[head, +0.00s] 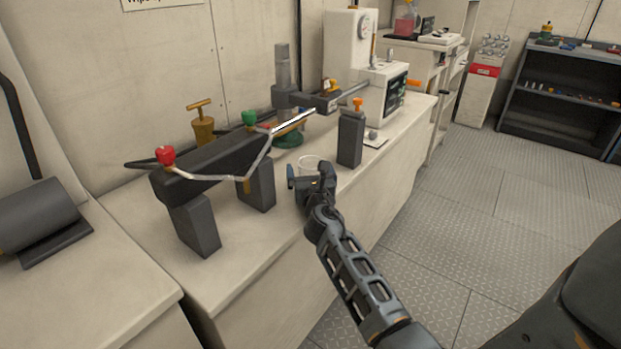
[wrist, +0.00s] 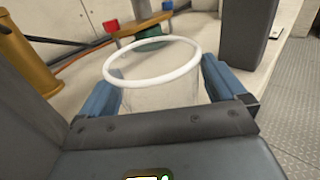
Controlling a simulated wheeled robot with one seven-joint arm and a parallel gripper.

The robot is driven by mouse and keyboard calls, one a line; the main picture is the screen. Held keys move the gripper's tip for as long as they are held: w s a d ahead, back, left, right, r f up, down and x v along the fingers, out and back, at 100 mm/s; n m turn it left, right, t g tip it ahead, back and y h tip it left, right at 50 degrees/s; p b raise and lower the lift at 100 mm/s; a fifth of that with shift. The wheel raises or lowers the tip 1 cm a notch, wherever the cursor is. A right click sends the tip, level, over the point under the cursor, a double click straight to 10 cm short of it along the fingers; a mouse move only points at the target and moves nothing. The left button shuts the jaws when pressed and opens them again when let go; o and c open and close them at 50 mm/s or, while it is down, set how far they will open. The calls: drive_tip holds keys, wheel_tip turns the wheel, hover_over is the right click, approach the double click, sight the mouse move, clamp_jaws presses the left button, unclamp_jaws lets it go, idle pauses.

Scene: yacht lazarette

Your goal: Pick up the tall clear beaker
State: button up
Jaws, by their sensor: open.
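The tall clear beaker (head: 309,164) stands on the white bench top, partly hidden behind my gripper in the head view. In the wrist view the clear beaker (wrist: 160,92) has a white rim and stands between the two blue fingers. My gripper (head: 305,182) is open, with one finger on each side of the beaker. In the wrist view my gripper (wrist: 160,90) shows a gap by the beaker's left side; whether the right finger touches the glass I cannot tell. The beaker's lower part is hidden by the gripper body.
A dark manifold with red and green knobs (head: 210,165) stands on the bench (head: 285,225) left of the beaker. A dark grey post with an orange top (head: 351,137) stands close on the right. A brass valve (head: 203,125) is behind. Bare bench lies in front.

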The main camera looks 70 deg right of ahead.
sight(310, 158)
drive_tip(key=c, duration=1.1)
drive_tip(key=shift+r, duration=0.1)
drive_tip(key=shift+r+p, duration=0.45)
drive_tip(key=shift+r, duration=0.1)
wheel_tip(310, 158, up, 4)
drive_tip(key=p, duration=0.2)
drive_tip(key=shift+f+p, duration=0.25)
drive_tip(key=shift+p, duration=0.1)
drive_tip(key=s+d+r+p, duration=0.5)
drive_tip(key=s+r+p, duration=0.1)
drive_tip(key=s+p, duration=0.4)
drive_tip(key=shift+s+p, duration=0.25)
drive_tip(key=shift+p, duration=0.05)
